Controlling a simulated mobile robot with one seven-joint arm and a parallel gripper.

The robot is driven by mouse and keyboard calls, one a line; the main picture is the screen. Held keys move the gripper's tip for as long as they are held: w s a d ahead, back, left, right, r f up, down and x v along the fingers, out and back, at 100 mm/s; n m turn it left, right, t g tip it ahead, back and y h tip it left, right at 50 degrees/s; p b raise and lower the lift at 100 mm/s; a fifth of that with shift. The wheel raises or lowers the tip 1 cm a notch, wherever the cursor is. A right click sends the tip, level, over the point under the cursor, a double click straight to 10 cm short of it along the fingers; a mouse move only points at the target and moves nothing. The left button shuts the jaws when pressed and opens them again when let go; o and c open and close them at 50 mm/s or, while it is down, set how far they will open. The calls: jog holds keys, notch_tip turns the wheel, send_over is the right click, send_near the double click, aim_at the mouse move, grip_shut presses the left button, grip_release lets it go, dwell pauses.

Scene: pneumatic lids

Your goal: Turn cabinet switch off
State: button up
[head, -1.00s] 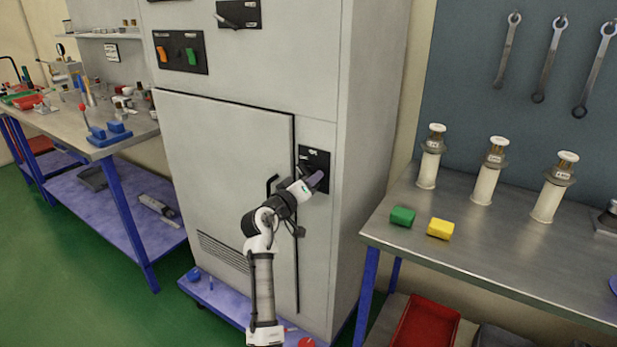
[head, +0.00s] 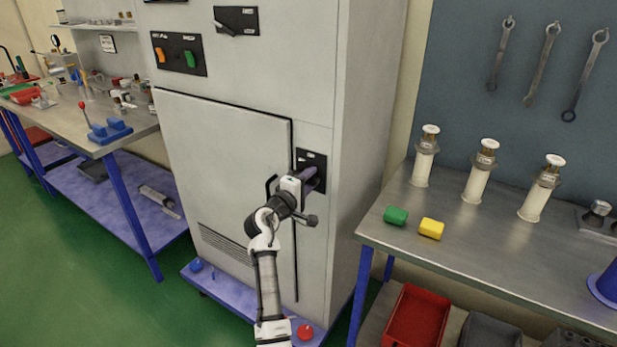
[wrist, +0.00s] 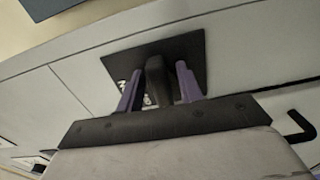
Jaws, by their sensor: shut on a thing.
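The cabinet switch is on a black plate (head: 311,158) on the right part of the grey cabinet's front, beside the door. In the wrist view the plate (wrist: 180,46) is close ahead, and its dark switch handle (wrist: 156,78) stands out between my purple fingers. My gripper (head: 311,175) is at the plate and shut on the handle; it also shows in the wrist view (wrist: 161,88). In the head view my gripper hides most of the handle, so its exact angle is hard to tell there.
A higher rotary switch (head: 236,20) and a panel with orange and green buttons (head: 178,54) are on the cabinet. The door handle (head: 270,187) is just left of my wrist. A metal workbench (head: 480,262) stands right, another bench (head: 75,140) left.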

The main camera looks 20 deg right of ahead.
jog(key=shift+r+n, duration=0.15)
jog(key=shift+n, duration=0.15)
jog(key=o, duration=0.6)
jog(key=shift+d, duration=0.1)
jog(key=shift+s+a+f, duration=0.2)
jog(key=shift+s+a, duration=0.05)
jog(key=shift+a, duration=0.15)
jog(key=b+v, duration=0.3)
jog(key=v, duration=1)
jog(key=shift+d+r+b, duration=0.1)
jog(key=shift+r+b, duration=0.05)
jog(key=shift+b, duration=0.15)
